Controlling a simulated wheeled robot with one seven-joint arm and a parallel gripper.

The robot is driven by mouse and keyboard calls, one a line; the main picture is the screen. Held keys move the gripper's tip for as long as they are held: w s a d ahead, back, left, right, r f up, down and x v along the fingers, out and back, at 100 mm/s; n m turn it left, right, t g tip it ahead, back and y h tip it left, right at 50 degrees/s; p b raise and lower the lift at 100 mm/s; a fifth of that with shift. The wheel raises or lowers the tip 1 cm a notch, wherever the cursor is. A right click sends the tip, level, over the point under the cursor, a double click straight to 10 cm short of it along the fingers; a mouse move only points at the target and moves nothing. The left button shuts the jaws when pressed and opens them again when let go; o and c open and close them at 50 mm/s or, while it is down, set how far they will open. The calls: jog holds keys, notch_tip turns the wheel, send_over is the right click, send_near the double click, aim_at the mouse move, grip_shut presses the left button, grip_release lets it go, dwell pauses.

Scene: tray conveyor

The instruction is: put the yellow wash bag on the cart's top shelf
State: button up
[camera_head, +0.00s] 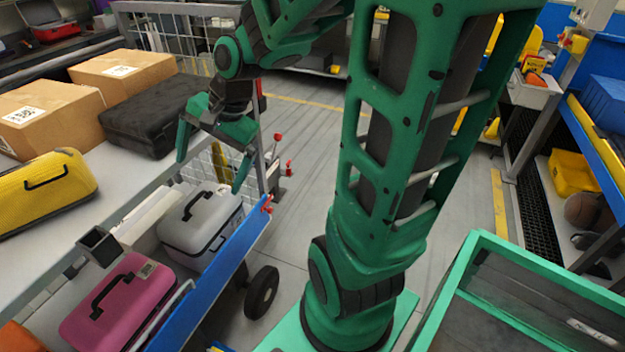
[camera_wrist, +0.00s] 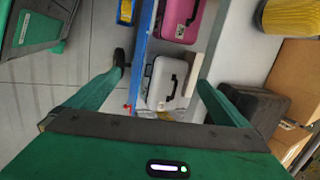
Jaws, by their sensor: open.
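The yellow wash bag (camera_head: 48,190), ribbed with a black handle, lies on the pale conveyor at the far left. Part of it shows at the top right of the wrist view (camera_wrist: 290,16). The cart (camera_head: 225,262) has a blue front edge, and its shelf stands beside the conveyor. On it lie a white case (camera_head: 198,225) and a pink case (camera_head: 115,306). My gripper (camera_head: 211,172) is open and empty, above the far end of the cart near the white case. It is well to the right of the yellow bag. In the wrist view the white case (camera_wrist: 164,82) shows between the fingers.
A black case (camera_head: 160,115) and two cardboard boxes (camera_head: 45,112) lie on the conveyor behind the yellow bag. An orange item (camera_head: 18,338) shows at the lower left. A green-rimmed open container (camera_head: 478,240) is at lower right.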

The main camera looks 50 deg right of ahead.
jog(key=s+d+n+g+h, duration=0.1)
jog(key=s+d, duration=0.4)
jog(key=s, duration=0.5)
jog(key=s+d+n+g+h, duration=0.1)
jog(key=s+d+n+g, duration=0.2)
jog(key=s+d+n, duration=0.3)
jog(key=s, duration=0.4)
jog(key=shift+s+f+h, duration=0.25)
jog(key=shift+s+h, duration=0.05)
jog(key=shift+d, duration=0.1)
jog(key=shift+w+f, duration=0.25)
jog(key=shift+w, duration=0.4)
